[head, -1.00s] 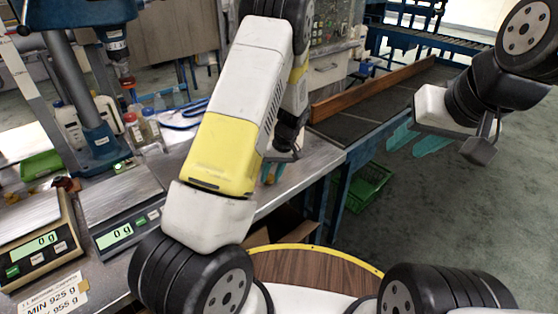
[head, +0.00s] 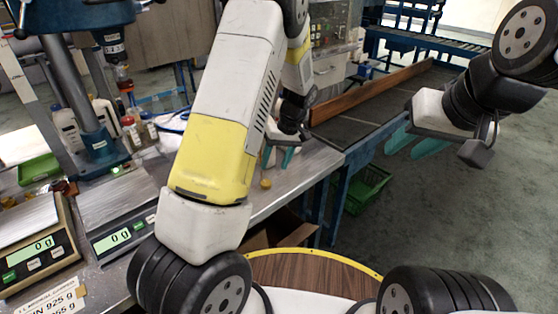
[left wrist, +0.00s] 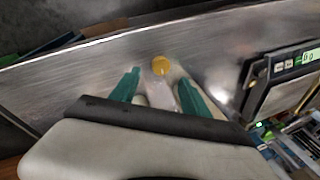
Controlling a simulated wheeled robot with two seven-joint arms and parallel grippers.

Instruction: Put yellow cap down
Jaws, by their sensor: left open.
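The small yellow cap (head: 265,184) rests on the metal table near its front edge, in the head view. It also shows in the left wrist view (left wrist: 160,65), just beyond and between the fingertips, apart from them. My left gripper (head: 279,158) has teal fingers spread open with nothing held, and is above and slightly right of the cap in the head view. It shows in the left wrist view too (left wrist: 158,80). My right gripper (head: 412,143) hangs over the floor at the right, its two teal fingers apart and empty.
Two scales (head: 122,236) reading 0 g stand at the left of the table. Bottles (head: 130,130) and a blue drill press (head: 90,140) stand behind them. The metal table (head: 312,165) is bare around the cap. A green crate (head: 367,188) is on the floor.

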